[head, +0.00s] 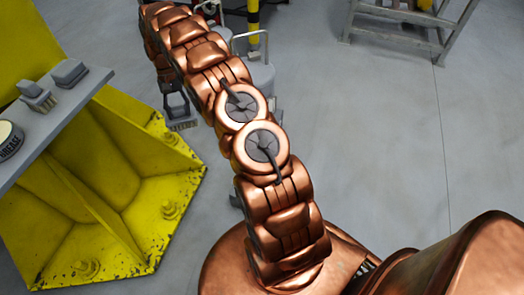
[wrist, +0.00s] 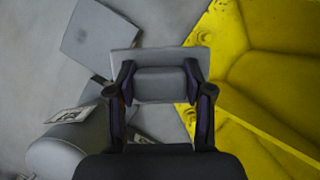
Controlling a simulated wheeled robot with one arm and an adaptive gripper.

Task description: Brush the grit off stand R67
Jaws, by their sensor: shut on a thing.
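My gripper (wrist: 159,82) is shut on a grey block-like brush (wrist: 160,92) in the wrist view, with one dark finger on each side. In the head view my gripper (head: 175,97) hangs beside the copper arm, and the held brush (head: 182,125) shows bristles below it. A flat grey plate (wrist: 98,38) shows at upper left in the wrist view, apart from the brush. I cannot read R67 on anything, so I cannot tell which thing is the stand. No grit is distinguishable.
A yellow steel base (head: 130,190) with bolts stands at left, below a grey shelf (head: 62,102). The shelf bears another brush (head: 37,97), a grey block (head: 69,72) and a grease tin (head: 9,139). A grey cylinder (head: 262,78) stands behind the arm.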

